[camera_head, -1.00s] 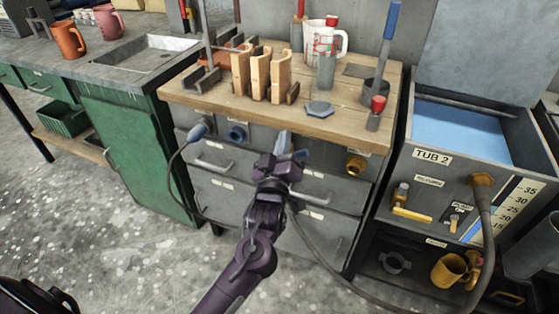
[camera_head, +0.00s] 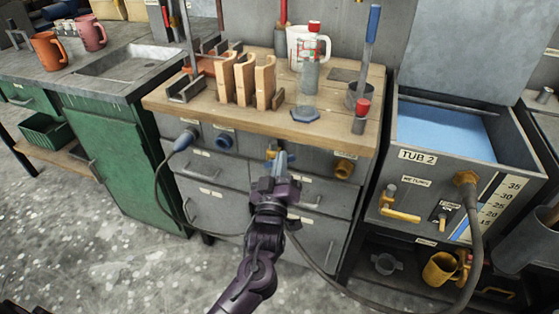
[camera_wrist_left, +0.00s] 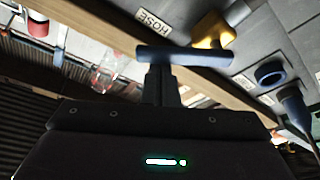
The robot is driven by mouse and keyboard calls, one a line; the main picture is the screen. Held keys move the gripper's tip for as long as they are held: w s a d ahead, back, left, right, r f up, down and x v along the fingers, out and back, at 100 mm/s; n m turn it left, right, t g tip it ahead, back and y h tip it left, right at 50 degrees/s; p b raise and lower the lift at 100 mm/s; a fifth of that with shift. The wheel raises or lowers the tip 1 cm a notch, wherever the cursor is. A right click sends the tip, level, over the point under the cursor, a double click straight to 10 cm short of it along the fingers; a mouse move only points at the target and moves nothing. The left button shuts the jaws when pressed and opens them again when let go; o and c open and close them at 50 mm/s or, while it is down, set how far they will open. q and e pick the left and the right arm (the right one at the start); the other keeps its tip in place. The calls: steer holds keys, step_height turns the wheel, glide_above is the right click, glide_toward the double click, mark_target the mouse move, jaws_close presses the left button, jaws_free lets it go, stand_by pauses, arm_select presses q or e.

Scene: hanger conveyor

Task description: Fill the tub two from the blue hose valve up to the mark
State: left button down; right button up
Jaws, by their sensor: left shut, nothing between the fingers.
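Tub 2 (camera_head: 412,178) stands on the right, with blue water (camera_head: 447,130) inside and a numbered gauge (camera_head: 493,208) on its front. A dark hose (camera_head: 478,228) is attached to that front. My right gripper is out of view.
A blue port (camera_head: 224,140) and a brass port (camera_head: 344,167) flank the gripper. Drawers lie below.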

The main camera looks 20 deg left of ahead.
arm_select(q)
steer(key=shift+d+m, duration=0.1)
steer(key=shift+m, duration=0.2)
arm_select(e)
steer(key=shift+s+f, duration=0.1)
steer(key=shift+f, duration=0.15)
arm_select(q)
steer(key=shift+f+m, duration=0.15)
steer(key=shift+m, duration=0.15)
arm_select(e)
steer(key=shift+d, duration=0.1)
arm_select(q)
steer(key=f+m+h, duration=0.1)
steer(key=m, duration=0.1)
steer(key=d+m+h+p, duration=0.1)
steer(key=m, duration=0.1)
steer(key=f+m+h, duration=0.1)
steer(key=shift+d+f+m+t, duration=0.25)
steer(key=shift+f+m+t, duration=0.05)
steer(key=shift+m+t, duration=0.1)
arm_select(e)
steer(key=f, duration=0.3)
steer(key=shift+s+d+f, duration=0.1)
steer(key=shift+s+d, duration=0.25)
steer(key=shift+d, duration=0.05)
